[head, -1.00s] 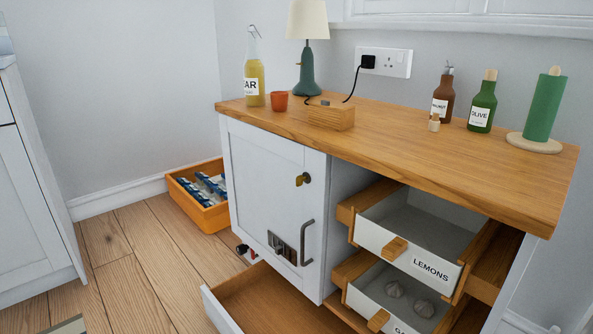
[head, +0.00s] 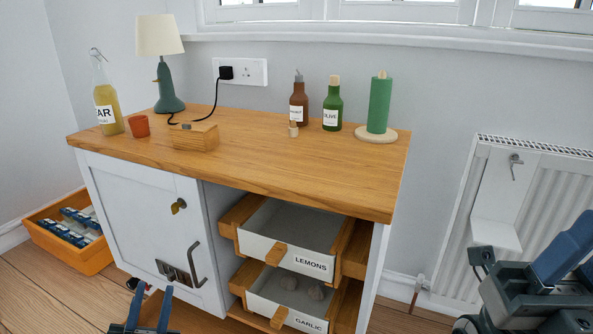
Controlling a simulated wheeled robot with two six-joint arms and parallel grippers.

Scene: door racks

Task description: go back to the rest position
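My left gripper (head: 152,292) is at the bottom left of the head view, in front of the cabinet's lower part. Its two blue fingers point up and stand apart with nothing seen between them, so it is open. My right arm (head: 530,295) is at the lower right, in front of the radiator. Neither arm is seen touching anything.
The cabinet's wooden top (head: 290,170) holds a lamp, bottles and a green roll. The LEMONS drawer (head: 285,252) and GARLIC drawer (head: 285,313) stand open. The door (head: 150,225) is shut. An orange crate (head: 90,261) is at left, a radiator (head: 550,190) at right.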

